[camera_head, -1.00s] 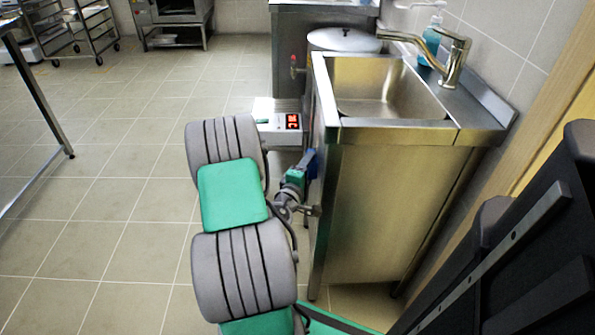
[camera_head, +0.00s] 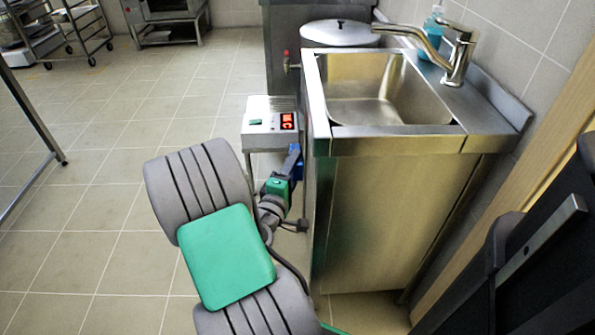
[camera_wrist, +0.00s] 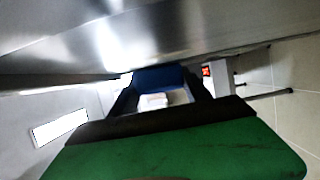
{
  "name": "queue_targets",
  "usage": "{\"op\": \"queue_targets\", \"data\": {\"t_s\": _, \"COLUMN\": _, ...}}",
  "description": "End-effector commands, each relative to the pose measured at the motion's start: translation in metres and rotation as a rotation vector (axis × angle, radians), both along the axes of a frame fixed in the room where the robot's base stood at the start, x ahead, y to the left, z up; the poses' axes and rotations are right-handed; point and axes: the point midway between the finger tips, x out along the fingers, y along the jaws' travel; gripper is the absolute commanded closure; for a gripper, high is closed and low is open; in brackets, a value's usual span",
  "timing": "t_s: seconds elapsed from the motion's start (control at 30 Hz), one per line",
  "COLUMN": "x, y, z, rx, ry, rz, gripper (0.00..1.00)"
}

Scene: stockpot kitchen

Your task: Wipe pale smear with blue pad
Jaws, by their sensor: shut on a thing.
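My gripper (camera_wrist: 160,90) is shut on the blue pad (camera_wrist: 160,77), which spans between the dark fingertips in the wrist view. In the head view the gripper (camera_head: 291,168) is small and lies beside the left side of the steel sink unit; a bit of blue shows at its tip. A metal surface is close above the pad in the wrist view; I cannot tell whether they touch. I cannot make out the pale smear in either view.
The sink unit (camera_head: 390,215) stands right of my arm, with a tap (camera_head: 440,45) on top. A white box with a red display (camera_head: 270,122) stands beyond the gripper. A lidded pot (camera_head: 340,33) is behind the sink.

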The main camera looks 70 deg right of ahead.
Motion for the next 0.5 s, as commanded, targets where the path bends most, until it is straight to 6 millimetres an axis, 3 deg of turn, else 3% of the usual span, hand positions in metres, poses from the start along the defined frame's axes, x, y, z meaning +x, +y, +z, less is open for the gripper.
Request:
{"op": "queue_targets", "data": {"t_s": 0.2, "x": -0.002, "y": 0.001, "z": -0.002, "rx": 0.001, "ry": 0.002, "rz": -0.009, "gripper": 1.00}}
{"op": "queue_targets", "data": {"t_s": 0.5, "x": 0.030, "y": 0.017, "z": -0.004, "rx": 0.003, "ry": 0.002, "rz": -0.006, "gripper": 1.00}}
